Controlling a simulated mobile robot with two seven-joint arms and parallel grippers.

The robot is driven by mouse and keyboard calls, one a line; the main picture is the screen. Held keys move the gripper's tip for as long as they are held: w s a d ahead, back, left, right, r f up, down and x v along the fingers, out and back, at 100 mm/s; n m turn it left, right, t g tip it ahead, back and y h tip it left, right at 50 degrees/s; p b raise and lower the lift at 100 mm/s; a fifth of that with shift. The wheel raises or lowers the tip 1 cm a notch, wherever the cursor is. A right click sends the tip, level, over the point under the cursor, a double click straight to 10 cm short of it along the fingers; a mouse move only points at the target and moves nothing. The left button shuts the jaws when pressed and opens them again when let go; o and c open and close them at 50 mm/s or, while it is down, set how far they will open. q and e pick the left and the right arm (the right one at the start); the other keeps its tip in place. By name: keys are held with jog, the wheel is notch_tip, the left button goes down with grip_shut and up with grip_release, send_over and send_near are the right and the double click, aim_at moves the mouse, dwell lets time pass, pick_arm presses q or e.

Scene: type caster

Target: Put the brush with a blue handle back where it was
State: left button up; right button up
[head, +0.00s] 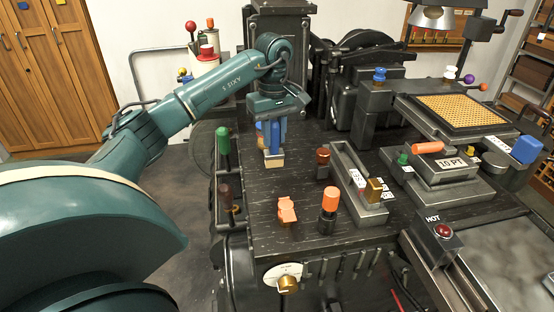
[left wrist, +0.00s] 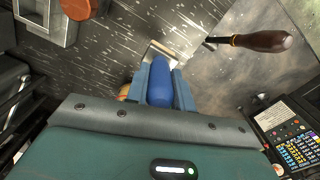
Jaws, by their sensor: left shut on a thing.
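The brush with a blue handle (head: 275,137) is upright at the far left part of the black machine top, with its pale tan head (head: 274,162) downward. My left gripper (head: 269,138) is shut on the blue handle from above. In the left wrist view the blue handle (left wrist: 160,82) sits between the two fingers of my left gripper (left wrist: 159,88), and the metal-edged head shows just beyond. The brush head is at or very near the surface; I cannot tell if it touches. My right gripper is not in view.
A green-handled lever (head: 223,140) stands left of the brush. An orange block (head: 287,210), an orange-topped knob (head: 330,199) and a long grey trough (head: 352,180) are nearer and to the right. Bare black surface (head: 290,185) lies in front of the brush.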

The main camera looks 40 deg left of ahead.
aim_at(274, 153)
pick_arm(q)
jog(key=shift+f, duration=0.95)
notch_tip(274, 153, down, 3)
jog(key=shift+f+p, duration=0.3)
jog(key=shift+f, duration=0.05)
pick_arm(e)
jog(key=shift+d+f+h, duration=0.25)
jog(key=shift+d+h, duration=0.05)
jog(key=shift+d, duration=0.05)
pick_arm(q)
jog(key=shift+f, duration=0.2)
jog(key=o, duration=1)
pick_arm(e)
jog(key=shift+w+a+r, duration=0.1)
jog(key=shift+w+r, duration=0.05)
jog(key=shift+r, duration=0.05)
